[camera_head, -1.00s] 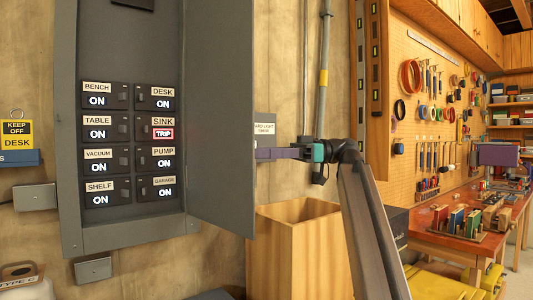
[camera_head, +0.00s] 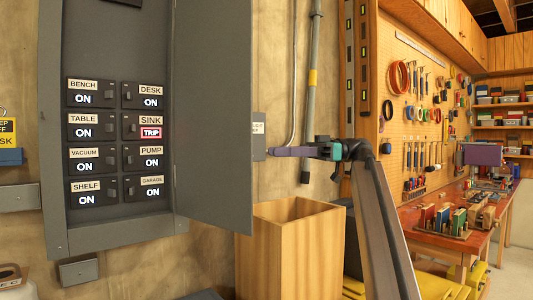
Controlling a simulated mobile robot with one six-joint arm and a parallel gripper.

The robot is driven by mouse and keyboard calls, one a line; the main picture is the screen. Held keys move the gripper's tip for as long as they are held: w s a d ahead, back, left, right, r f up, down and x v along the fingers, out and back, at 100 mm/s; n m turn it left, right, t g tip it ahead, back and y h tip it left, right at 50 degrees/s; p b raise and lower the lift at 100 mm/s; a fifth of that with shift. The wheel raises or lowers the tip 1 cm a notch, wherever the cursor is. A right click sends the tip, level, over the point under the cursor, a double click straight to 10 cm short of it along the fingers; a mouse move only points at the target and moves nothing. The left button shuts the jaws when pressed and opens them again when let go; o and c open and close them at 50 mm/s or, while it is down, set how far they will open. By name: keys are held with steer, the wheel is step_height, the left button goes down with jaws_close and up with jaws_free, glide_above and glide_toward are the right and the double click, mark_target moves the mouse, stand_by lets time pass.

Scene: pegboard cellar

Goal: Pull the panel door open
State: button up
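The grey panel door (camera_head: 213,110) stands open, swung out to the right of the grey panel box (camera_head: 55,150). Inside the box are two columns of labelled breakers; SINK (camera_head: 151,127) reads TRIP in red, and the other visible ones read ON. My gripper (camera_head: 270,152), with purple fingers, points left just right of the door's free edge.
A small grey box with a white label (camera_head: 258,128) shows on the wall behind the door's edge. An open wooden bin (camera_head: 290,250) stands below my gripper. A conduit (camera_head: 311,90) runs up the wall. A red-topped workbench (camera_head: 450,235) is at right.

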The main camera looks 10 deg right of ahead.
steer(key=shift+w+d+p, duration=0.1)
steer(key=shift+d+p, duration=1.25)
steer(key=shift+d, duration=1.3)
steer(key=shift+r, duration=0.1)
